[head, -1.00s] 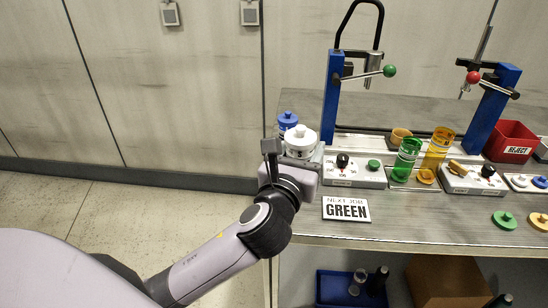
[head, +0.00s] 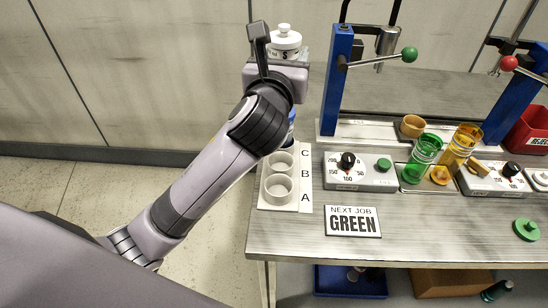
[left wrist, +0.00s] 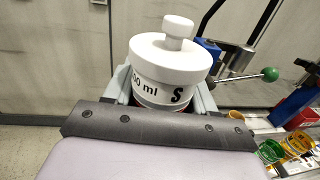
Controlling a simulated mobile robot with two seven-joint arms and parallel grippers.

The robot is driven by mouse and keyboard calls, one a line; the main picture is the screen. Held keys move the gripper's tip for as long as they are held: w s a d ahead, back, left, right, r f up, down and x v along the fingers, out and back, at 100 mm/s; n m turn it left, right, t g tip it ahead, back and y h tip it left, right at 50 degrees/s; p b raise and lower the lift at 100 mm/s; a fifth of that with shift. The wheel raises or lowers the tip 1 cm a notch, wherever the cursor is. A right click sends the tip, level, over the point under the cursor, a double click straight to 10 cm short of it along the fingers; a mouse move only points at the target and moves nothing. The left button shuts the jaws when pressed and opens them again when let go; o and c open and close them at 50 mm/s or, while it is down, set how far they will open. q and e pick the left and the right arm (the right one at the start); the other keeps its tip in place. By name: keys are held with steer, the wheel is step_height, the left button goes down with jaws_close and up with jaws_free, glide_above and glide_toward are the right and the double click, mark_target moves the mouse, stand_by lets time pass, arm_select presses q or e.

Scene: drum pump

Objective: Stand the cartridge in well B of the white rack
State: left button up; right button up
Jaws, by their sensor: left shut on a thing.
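The cartridge (head: 284,42) is white, with a knobbed lid and a label showing an S. My left gripper (head: 283,62) is shut on it and holds it upright, well above the bench. In the left wrist view the cartridge (left wrist: 172,65) stands between the fingers. The white rack (head: 305,185), lettered C, B, A from back to front, lies below at the bench's left end. Its front well A (head: 278,192) and middle well B (head: 281,164) look empty. A blue thing (head: 291,128) shows at the C end, mostly hidden by my arm. My right gripper is not in view.
A grey dial box (head: 358,172) stands right of the rack, with a blue press post (head: 336,85) behind. A NEXT JOB GREEN sign (head: 353,222) lies in front. Green (head: 422,157) and amber (head: 460,150) cylinders stand further right.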

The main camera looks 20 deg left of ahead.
arm_select(q)
steer(key=shift+w+f, duration=0.1)
steer(key=shift+f, duration=0.2)
steer(key=shift+f+b, duration=1.7)
steer(key=shift+f, duration=7.85)
steer(key=shift+f, duration=0.1)
steer(key=shift+f, duration=0.15)
steer(key=o, duration=1.1)
steer(key=shift+o, duration=0.2)
